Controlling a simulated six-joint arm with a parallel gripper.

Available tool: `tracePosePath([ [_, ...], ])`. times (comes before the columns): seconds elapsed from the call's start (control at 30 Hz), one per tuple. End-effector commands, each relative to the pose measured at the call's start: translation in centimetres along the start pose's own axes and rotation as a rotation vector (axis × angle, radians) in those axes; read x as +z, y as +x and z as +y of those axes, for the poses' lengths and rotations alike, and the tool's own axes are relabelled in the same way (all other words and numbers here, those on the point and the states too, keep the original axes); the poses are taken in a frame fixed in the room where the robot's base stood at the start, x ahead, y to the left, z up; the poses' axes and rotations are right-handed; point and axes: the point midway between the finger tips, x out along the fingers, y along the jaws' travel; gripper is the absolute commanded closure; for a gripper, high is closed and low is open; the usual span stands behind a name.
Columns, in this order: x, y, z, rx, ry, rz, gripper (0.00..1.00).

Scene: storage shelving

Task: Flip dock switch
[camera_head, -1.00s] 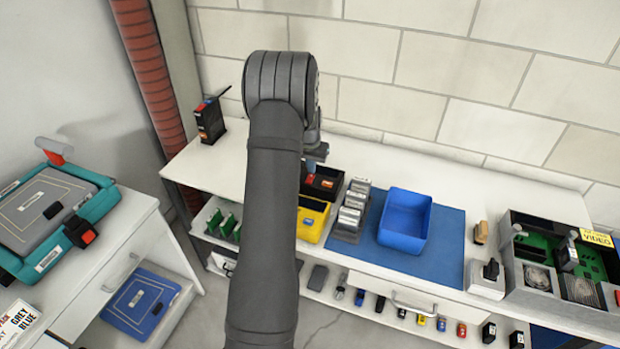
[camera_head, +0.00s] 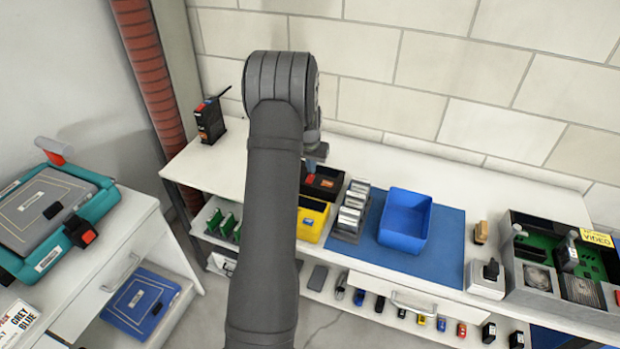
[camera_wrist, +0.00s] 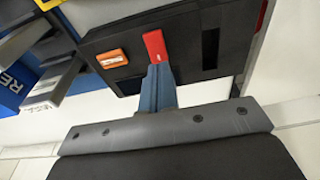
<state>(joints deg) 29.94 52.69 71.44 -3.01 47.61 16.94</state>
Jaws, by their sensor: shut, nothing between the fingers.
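A black dock (camera_head: 323,183) stands on the white bench just right of my arm, partly hidden by it. The wrist view shows the dock (camera_wrist: 206,58) close up, with a red switch lever (camera_wrist: 154,45) and a small orange piece (camera_wrist: 112,58) to its left. My gripper (camera_wrist: 157,72) is shut and empty, its blue-grey fingertips at the near end of the red lever. They look touching or nearly so; I cannot tell which. In the head view, my gripper (camera_head: 307,170) is mostly hidden behind my arm, low over the dock.
A yellow bin (camera_head: 312,218), a rack of grey cartridges (camera_head: 351,208) and a blue bin (camera_head: 405,221) stand near the dock. A black radio-like device (camera_head: 210,120) is at the back left. A green circuit-board unit (camera_head: 560,265) is at the right.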

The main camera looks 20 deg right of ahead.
Motion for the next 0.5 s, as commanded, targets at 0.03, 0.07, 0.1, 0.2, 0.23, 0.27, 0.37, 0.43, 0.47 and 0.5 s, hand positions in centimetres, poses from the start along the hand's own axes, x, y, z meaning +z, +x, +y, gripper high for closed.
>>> tracePosePath([
  [0.03,0.00,0.00,0.00,0.000,0.000,0.000,1.00],
  [0.07,0.00,0.00,0.00,0.000,0.000,0.000,1.00],
  [0.1,0.00,0.00,0.00,0.000,0.000,0.000,1.00],
  [0.2,0.00,0.01,0.00,0.000,0.000,0.000,1.00],
  [0.23,0.00,0.02,0.00,0.000,0.000,0.000,1.00],
  [0.27,0.01,0.04,0.00,0.000,0.000,0.000,1.00],
  [0.37,0.02,0.13,0.00,0.000,0.000,0.000,1.00],
  [0.43,0.04,0.23,0.00,0.000,0.000,0.000,1.00],
  [0.47,0.04,0.27,0.00,0.000,0.000,0.000,1.00],
  [0.5,0.05,0.33,0.00,0.000,0.000,0.000,1.00],
])
